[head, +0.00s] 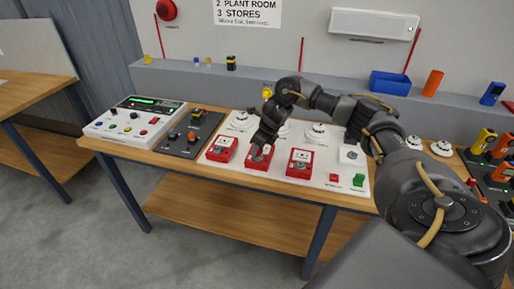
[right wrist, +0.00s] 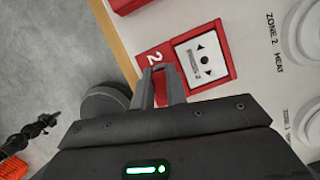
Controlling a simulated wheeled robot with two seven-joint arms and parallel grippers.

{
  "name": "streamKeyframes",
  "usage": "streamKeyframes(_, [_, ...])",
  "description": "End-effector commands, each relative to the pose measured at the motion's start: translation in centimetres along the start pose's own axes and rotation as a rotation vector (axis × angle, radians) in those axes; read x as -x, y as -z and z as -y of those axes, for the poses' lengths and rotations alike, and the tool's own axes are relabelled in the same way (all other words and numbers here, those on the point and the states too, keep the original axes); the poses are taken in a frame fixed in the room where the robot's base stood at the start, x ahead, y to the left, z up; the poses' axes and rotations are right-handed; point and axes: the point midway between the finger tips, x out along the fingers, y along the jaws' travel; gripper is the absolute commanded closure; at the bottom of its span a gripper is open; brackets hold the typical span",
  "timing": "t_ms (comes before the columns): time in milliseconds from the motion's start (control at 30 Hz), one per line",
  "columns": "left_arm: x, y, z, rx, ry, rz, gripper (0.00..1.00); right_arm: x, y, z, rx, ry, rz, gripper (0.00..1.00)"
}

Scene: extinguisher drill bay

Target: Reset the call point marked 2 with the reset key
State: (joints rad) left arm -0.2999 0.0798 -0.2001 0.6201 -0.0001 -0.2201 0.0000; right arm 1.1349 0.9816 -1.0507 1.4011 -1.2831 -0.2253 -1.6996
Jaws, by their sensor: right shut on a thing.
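The call point marked 2 (head: 262,154) is the middle of three red call points on the white board. In the right wrist view it (right wrist: 212,58) shows a white face with a black dot and arrows, and a red tab with a white "2". My right gripper (head: 261,141) is over this call point in the head view. In the right wrist view its fingers (right wrist: 163,84) are close together by the tab's edge. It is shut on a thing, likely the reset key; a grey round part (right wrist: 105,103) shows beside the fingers. The key's tip cannot be made out. My left gripper is not in view.
Red call points stand at left (head: 221,149) and right (head: 300,163). White detectors (head: 318,133) sit behind them. A control panel (head: 134,117) stands at the table's left. A blue bin (head: 390,83) is on the ledge. My right arm covers part of the board's right side.

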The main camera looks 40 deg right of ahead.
Motion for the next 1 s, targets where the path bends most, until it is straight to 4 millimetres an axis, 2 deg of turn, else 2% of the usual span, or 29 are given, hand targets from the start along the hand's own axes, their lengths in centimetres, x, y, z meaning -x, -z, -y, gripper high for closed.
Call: streamKeyframes(1000, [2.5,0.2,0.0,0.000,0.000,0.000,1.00,3.2,-1.4,0.0,0.000,0.000,0.002,1.00])
